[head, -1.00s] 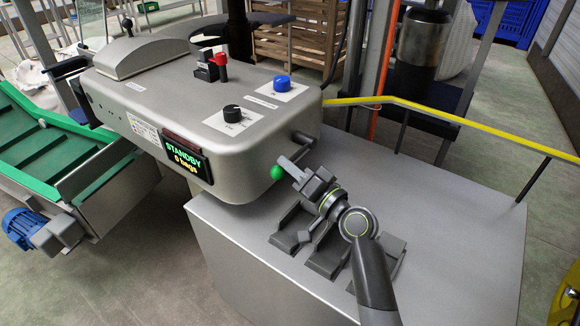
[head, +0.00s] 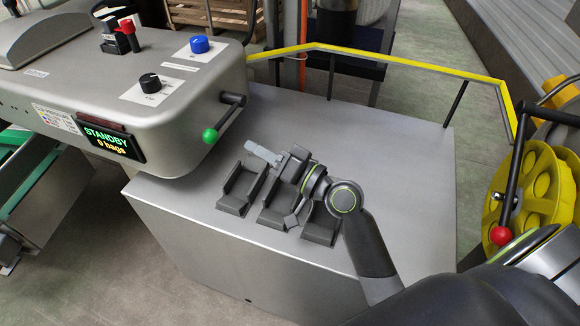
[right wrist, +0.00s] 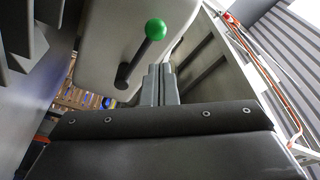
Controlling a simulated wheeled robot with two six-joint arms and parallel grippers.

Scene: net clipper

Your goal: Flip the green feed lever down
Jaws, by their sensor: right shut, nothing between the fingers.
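The green feed lever (head: 224,117) is a dark rod with a green ball on its end. It sticks out from the right end of the grey clipper housing (head: 180,120), and the ball hangs toward the near side in the head view. In the right wrist view the lever (right wrist: 141,52) shows whole, just beyond my fingertips, with its green ball at the top. My right gripper (head: 252,149) is shut and empty, to the right of the ball and apart from it. The closed fingers also show in the right wrist view (right wrist: 160,82). My left gripper is not in view.
Dark brackets (head: 240,188) stand on the grey bench top (head: 400,140) below my right gripper. A yellow rail (head: 400,62) runs behind. A yellow reel (head: 525,190) and a red-knobbed lever (head: 502,234) are at right. The screen (head: 107,140) reads STANDBY, 0 bags.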

